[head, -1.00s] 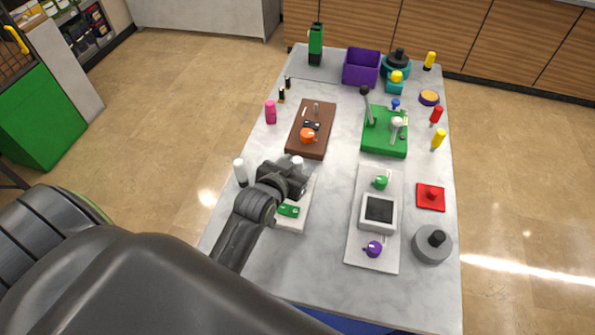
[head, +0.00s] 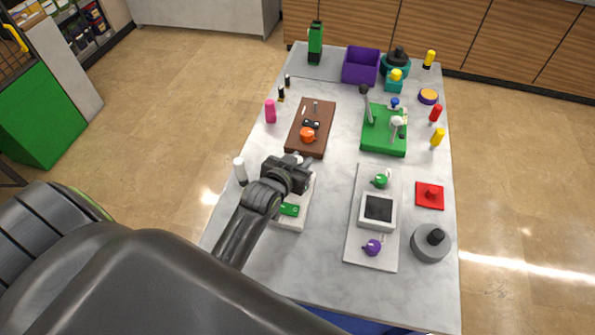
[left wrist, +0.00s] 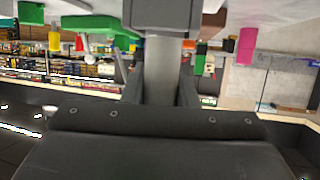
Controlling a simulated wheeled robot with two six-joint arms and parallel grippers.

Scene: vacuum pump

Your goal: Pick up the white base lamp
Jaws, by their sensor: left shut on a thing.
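The white base (head: 290,224) lies flat on the left front of the table, with a green switch-like part (head: 289,209) on it. My left gripper (head: 297,172) is over its far end and hides much of it. A small pale tip (head: 299,158) shows just past the gripper. In the left wrist view, which looks upside down, the left gripper (left wrist: 162,88) is shut on a pale grey upright cylinder (left wrist: 163,65), which looks like the lamp on the white base. A broader grey part (left wrist: 165,14) meets its lower end. My right gripper is not in view.
A separate white cylinder (head: 240,170) stands just left of my gripper. A brown board (head: 322,142) is beyond it, with a pink cylinder (head: 270,111) beside that. A long white panel (head: 358,248) with a screen lies to the right. Bare table lies in front.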

